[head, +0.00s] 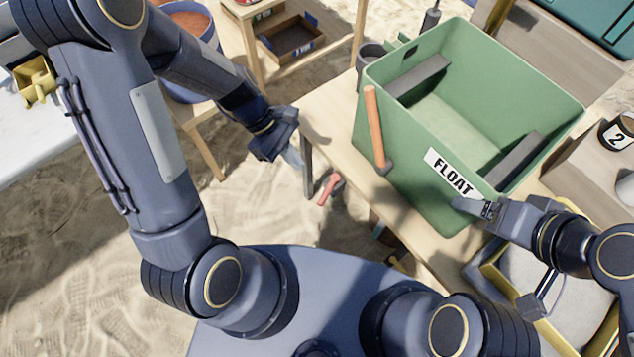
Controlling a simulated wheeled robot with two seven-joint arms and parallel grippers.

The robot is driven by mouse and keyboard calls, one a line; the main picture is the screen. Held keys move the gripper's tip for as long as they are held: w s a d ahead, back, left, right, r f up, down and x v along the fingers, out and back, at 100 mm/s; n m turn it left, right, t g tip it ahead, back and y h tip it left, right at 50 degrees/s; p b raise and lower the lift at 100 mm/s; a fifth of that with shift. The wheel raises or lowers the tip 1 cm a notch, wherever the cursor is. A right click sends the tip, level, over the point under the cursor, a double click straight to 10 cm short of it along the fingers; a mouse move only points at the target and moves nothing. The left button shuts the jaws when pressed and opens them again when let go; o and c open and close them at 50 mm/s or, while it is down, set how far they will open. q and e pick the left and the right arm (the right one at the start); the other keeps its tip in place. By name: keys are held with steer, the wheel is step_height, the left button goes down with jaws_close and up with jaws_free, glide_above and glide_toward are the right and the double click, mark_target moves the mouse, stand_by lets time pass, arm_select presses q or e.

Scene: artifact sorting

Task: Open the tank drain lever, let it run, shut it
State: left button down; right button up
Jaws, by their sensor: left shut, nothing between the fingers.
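The green tank (400,156) labelled FLOAT stands on the wooden table, with dark grey ledges and a pale floor inside.
A yellow-rimmed sand tray (492,268) is at lower right.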

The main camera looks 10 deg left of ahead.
mark_target(323, 194)
arm_select(q)
steer(key=b+x, duration=0.2)
steer(key=x, duration=0.8)
steer(key=shift+d+f, duration=0.1)
steer(key=shift+f, duration=0.15)
arm_select(e)
step_height(323, 194, down, 2)
steer(key=shift+f, duration=0.15)
